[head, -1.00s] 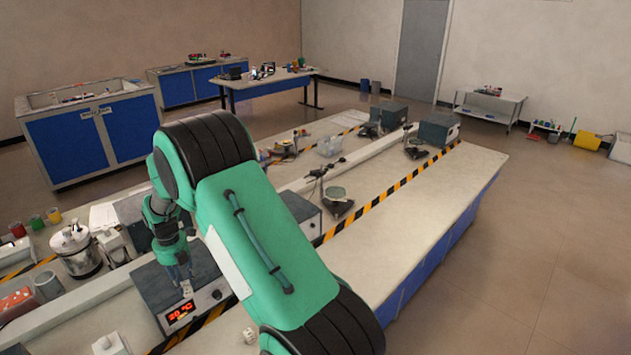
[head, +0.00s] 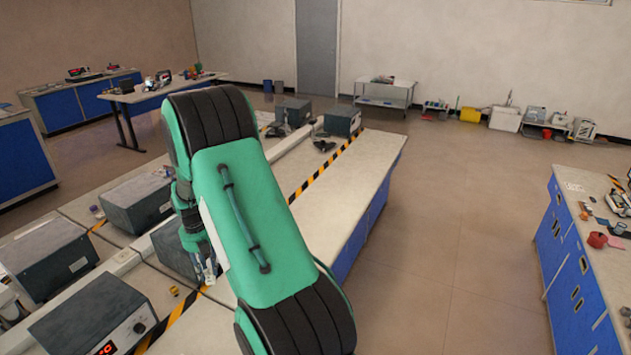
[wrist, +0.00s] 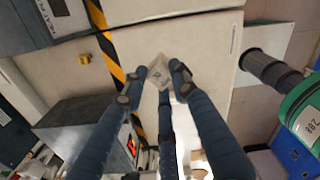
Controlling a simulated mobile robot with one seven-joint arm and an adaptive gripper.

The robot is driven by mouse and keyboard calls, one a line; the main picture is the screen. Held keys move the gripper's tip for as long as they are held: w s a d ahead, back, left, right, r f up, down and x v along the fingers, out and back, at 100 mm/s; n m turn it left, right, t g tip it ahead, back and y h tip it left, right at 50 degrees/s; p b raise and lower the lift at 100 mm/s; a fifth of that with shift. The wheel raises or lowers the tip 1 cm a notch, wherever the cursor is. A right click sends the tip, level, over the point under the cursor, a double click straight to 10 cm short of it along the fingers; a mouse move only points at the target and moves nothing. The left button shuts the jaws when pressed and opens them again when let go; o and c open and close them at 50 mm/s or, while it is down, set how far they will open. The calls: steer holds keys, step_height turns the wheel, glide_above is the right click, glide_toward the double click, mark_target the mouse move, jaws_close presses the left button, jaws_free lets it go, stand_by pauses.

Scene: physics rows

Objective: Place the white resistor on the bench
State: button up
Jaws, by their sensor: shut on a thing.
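My gripper (wrist: 158,85) is shut on a small pale, flat-faced piece with a dark mark, which I take for the white resistor (wrist: 158,69). It sits between the fingertips in the wrist view. In the head view my gripper (head: 208,275) is small and partly behind my own green arm, and the resistor is hard to make out there. The bench (head: 350,175) is long and pale-topped with blue sides and a yellow-black stripe. My gripper is over the bench near this stripe; its exact height is unclear.
A grey box with a red display (head: 95,315) stands on the bench at lower left, with more grey boxes (head: 137,202) behind. A small yellow block (wrist: 84,59) lies beyond the stripe. Another blue bench (head: 575,235) stands at right across open floor. The bench's right strip looks clear.

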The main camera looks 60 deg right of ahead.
steer(key=shift+o, duration=0.2)
steer(key=s+d+m, duration=0.3)
steer(key=s+d, duration=0.9)
steer(key=shift+s, duration=0.15)
steer(key=f, duration=1.6)
steer(key=shift+w+a, duration=0.2)
steer(key=shift+w, duration=0.05)
steer(key=shift+b, duration=0.65)
steer(key=m+b, duration=0.5)
steer(key=b, duration=0.4)
steer(key=shift+d+b, duration=0.1)
steer(key=shift+b, duration=0.2)
steer(key=shift+r, duration=0.1)
steer(key=shift+w, duration=0.1)
steer(key=w+d, duration=0.3)
steer(key=w, duration=0.1)
steer(key=w+d+f+b, duration=0.1)
steer(key=w+d, duration=0.3)
steer(key=w+d+b, duration=0.1)
steer(key=w+d, duration=0.2)
steer(key=w, duration=0.1)
steer(key=shift+w+d+f, duration=0.1)
steer(key=shift+d+f, duration=0.05)
steer(key=shift+f, duration=0.1)
